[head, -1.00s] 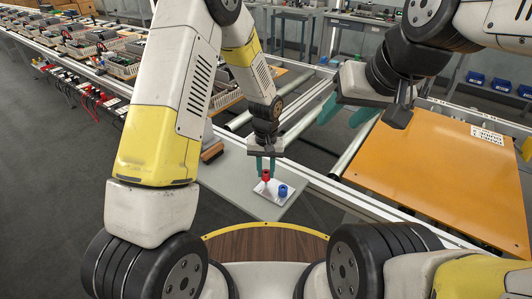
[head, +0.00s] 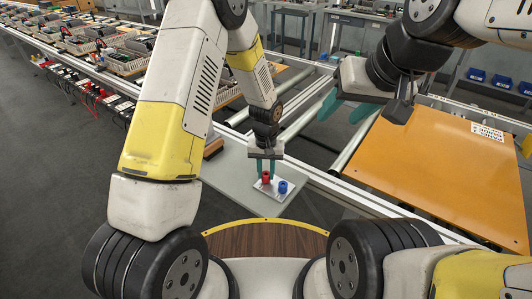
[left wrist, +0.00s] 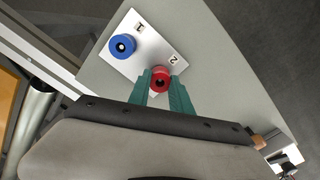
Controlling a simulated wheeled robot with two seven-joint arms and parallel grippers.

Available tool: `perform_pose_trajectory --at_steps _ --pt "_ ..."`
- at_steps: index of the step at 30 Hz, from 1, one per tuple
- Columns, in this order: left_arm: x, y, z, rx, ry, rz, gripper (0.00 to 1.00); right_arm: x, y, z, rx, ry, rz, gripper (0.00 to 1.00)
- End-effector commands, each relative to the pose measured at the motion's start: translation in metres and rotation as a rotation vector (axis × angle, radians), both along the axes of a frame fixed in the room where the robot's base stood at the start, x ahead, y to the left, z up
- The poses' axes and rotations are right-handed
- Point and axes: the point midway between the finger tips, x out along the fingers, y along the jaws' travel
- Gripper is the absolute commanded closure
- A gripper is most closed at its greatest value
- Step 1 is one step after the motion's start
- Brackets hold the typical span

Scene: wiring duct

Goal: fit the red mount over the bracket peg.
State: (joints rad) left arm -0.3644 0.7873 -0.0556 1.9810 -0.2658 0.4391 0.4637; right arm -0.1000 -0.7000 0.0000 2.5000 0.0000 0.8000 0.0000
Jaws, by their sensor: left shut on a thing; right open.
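The red mount (head: 266,177) is a small red cylinder with a dark central hole, seen at the plate's near edge in the left wrist view (left wrist: 159,82). My left gripper (head: 265,171) points down and is shut on it; its green fingers flank it in the left wrist view (left wrist: 159,88). The white bracket plate (head: 268,194) lies under it, with marks "1" and "2"; the red mount is beside the "2". The peg under the red mount is hidden, and I cannot tell whether they touch. My right gripper (head: 342,107) is open and empty, high at the right.
A blue mount (head: 283,187) stands on the plate beside the "1", close to the red one. The plate rests on a grey board (head: 233,181). An orange panel (head: 435,165) lies at the right. A brown block (head: 213,148) is at the board's left edge.

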Motion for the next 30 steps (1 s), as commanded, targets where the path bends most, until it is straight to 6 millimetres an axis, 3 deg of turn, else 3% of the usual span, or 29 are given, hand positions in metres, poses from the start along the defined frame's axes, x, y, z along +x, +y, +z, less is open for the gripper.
perform_pose_trajectory --at_steps 8,9,13,23,30 --pt "0.0 0.0 -0.007 0.0 0.001 0.0 1.0 0.0 0.0 0.0 0.0 0.0 0.0 0.49" --pt "0.0 0.0 -0.007 0.0 0.0 0.0 0.73 0.0 0.0 0.0 0.0 0.0 0.0 0.49" --pt "0.0 0.0 -0.007 0.0 0.0 0.0 0.5 0.0 0.0 0.0 0.0 0.0 0.0 0.49" --pt "0.0 0.0 -0.004 0.0 -0.001 0.0 0.5 0.0 0.0 0.0 0.0 0.0 0.0 0.49" --pt "0.001 0.0 0.03 -0.002 -0.005 0.001 0.5 0.0 0.0 0.0 0.0 0.0 0.0 0.49"
